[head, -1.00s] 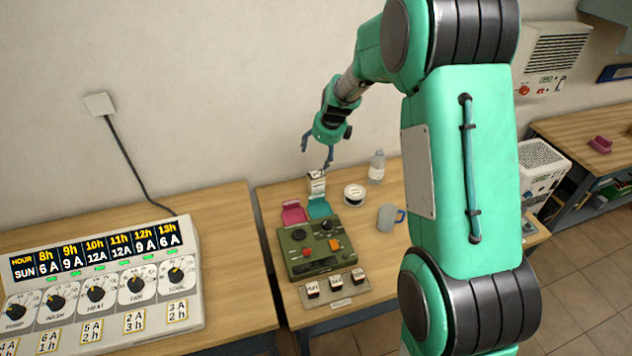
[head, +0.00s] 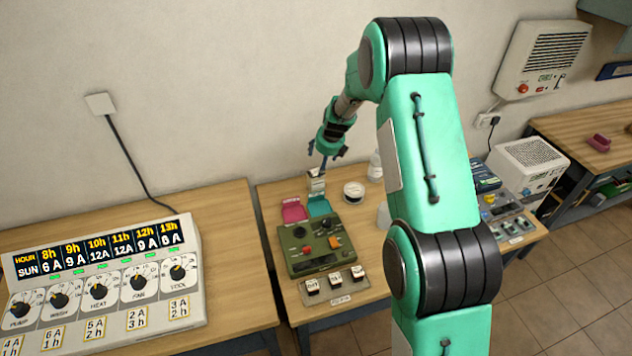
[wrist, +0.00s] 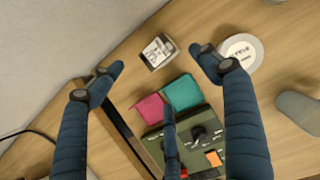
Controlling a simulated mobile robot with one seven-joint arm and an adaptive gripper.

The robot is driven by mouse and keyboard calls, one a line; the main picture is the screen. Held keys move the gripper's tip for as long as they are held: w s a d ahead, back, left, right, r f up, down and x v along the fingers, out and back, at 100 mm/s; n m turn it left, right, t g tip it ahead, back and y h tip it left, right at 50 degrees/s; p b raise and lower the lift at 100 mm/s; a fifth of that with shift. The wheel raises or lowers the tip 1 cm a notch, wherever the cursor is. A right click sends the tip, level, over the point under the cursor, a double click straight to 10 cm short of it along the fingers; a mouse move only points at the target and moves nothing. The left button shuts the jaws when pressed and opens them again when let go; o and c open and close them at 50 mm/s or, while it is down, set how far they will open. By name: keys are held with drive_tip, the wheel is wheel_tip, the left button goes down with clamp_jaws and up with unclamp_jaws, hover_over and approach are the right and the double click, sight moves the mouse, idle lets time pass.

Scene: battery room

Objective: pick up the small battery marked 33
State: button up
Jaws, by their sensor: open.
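A small white block with dark marks (head: 317,181) stands at the back of the middle table, near the wall; it also shows in the wrist view (wrist: 158,51). Its marks are too small to read. Three small dark-and-white blocks, one of them this one (head: 335,278), sit in a row on a plate at the table's front; I cannot read their marks either, so I cannot tell which is the battery marked 33. My gripper (wrist: 156,58) is open and empty above the back block, its blue fingers spread either side of it in the wrist view. It also shows in the head view (head: 318,162).
An olive device (head: 318,262) with knobs stands before the block, with pink (head: 293,209) and teal (head: 319,206) flaps between. A round white tin (head: 354,192) is right of the block. A bottle (head: 375,166) and mug (head: 384,215) are partly hidden by my arm.

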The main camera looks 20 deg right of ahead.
sight(317, 173)
drive_tip(key=shift+b+x, duration=0.45)
drive_tip(key=shift+x, duration=3.85)
drive_tip(key=shift+f, duration=0.1)
drive_tip(key=shift+b+x, duration=0.45)
drive_tip(key=shift+x, duration=2)
drive_tip(key=shift+w+a, duration=0.15)
clamp_jaws()
